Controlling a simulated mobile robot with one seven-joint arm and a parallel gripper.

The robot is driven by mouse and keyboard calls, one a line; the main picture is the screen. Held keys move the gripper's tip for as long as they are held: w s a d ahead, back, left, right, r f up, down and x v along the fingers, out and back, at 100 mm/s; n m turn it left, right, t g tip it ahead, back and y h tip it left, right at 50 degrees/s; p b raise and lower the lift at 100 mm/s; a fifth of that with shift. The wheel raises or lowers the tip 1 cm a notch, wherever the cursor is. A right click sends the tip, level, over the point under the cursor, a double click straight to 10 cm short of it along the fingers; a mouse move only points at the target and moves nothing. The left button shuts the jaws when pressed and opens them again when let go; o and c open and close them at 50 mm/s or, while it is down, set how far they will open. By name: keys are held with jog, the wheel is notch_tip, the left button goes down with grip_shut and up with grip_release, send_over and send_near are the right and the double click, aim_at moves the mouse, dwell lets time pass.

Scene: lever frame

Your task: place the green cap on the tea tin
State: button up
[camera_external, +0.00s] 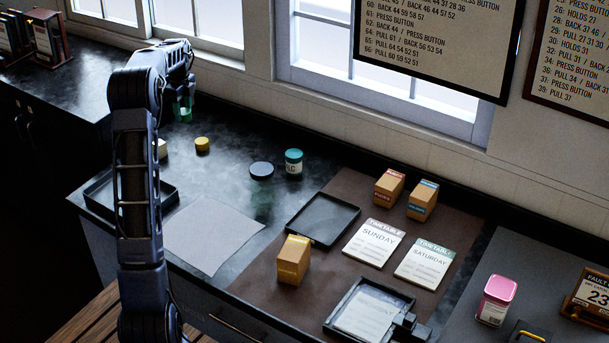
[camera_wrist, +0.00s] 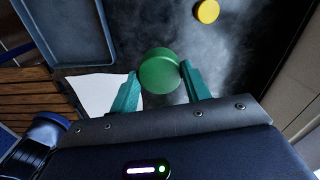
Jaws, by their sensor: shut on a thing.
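My gripper (camera_external: 183,102) is raised over the far left part of the dark counter, near the window. In the wrist view my gripper (camera_wrist: 158,82) is shut on the round green cap (camera_wrist: 159,68), held between its two teal fingers. A short round tin with a teal top and a pale label (camera_external: 293,162) stands upright on the counter, to the right of my gripper and apart from it. Its label is too small to read, so I cannot be sure that it is the tea tin.
A dark tray (camera_external: 166,198) and a grey sheet (camera_external: 212,232) are nearer the front. Small boxes (camera_external: 293,260) and a pink tin (camera_external: 497,299) stand right.

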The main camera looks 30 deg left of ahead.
jog(key=w+d+r+m, duration=0.1)
jog(key=w+d+m, duration=0.35)
jog(key=d, duration=0.95)
jog(key=w+d+r+m, duration=0.1)
jog(key=w+d+r, duration=0.1)
jog(key=w+d, duration=0.9)
jog(key=w+d+r+m, duration=0.1)
jog(key=w+d+m, duration=0.15)
jog(key=d, duration=1.35)
jog(key=s+d+r+m, duration=0.1)
jog(key=d+r+m, duration=0.1)
jog(key=d, duration=1.3)
jog(key=d+r+m, duration=0.1)
jog(key=d+m, duration=0.1)
jog(key=d, duration=1.3)
notch_tip(320, 180, up, 4)
jog(key=m, duration=0.8)
send_over(501, 287)
notch_tip(501, 287, down, 19)
jog(key=shift+w+f, duration=0.1)
jog(key=shift+f, duration=0.1)
jog(key=shift+f, duration=0.1)
